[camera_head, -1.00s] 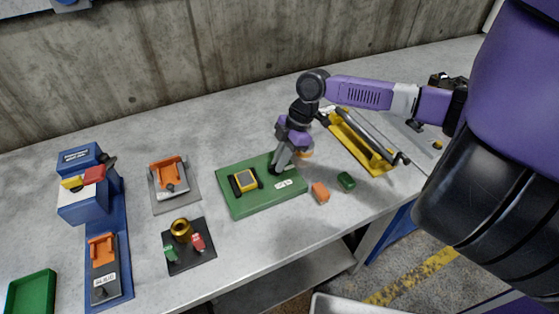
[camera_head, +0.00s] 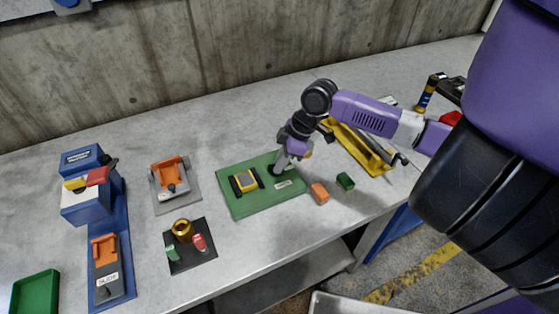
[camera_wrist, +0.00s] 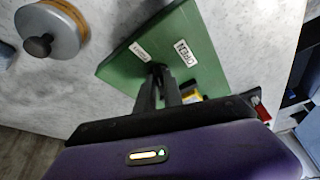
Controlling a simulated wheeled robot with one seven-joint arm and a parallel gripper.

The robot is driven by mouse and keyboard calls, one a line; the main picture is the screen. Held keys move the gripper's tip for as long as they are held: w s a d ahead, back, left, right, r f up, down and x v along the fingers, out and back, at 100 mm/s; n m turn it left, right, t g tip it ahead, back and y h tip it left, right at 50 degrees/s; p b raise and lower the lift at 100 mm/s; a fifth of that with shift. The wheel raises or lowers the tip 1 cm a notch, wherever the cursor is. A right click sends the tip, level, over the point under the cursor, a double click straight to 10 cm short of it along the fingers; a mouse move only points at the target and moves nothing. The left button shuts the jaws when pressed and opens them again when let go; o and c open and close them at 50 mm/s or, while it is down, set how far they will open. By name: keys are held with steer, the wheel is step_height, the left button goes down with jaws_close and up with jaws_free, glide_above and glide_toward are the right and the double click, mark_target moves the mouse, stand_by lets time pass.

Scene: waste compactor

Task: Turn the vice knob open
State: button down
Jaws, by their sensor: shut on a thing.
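The vice stands on a green base plate (camera_head: 262,198), with a yellow block (camera_head: 245,180) between its black jaws. My gripper (camera_head: 276,169) reaches down to the right part of this plate and is shut on the dark vice knob. The fingers mostly hide the knob. In the wrist view the green plate (camera_wrist: 195,40) lies under my gripper (camera_wrist: 159,72), whose fingertips meet at the dark knob. White labels sit beside them, one reading "OPEN" (camera_wrist: 185,53). The yellow block is mostly hidden behind the gripper body there.
A black plate (camera_head: 187,257) with small pieces is front left. A round grey thing with a dark knob (camera_wrist: 48,42) shows in the wrist view.

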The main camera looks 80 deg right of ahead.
steer(key=m+h, duration=0.1)
steer(key=m, duration=0.2)
steer(key=shift+a, duration=0.2)
steer(key=m+h+b, duration=0.1)
steer(key=m, duration=0.2)
steer(key=shift+a+m+h, duration=0.15)
steer(key=shift+m+h, duration=0.15)
steer(key=m+h+b, duration=0.1)
steer(key=m, duration=0.2)
steer(key=shift+w+a+g+b, duration=0.15)
steer(key=shift+g+b, duration=0.15)
steer(key=shift+b, duration=0.1)
steer(key=shift+a+m+g+h+b, duration=0.1)
steer(key=shift+m+g+h+b, duration=0.45)
steer(key=shift+m, duration=1.25)
steer(key=shift+b, duration=0.3)
steer(key=c, duration=1.5)
jaws_free()
steer(key=shift+o, duration=0.2)
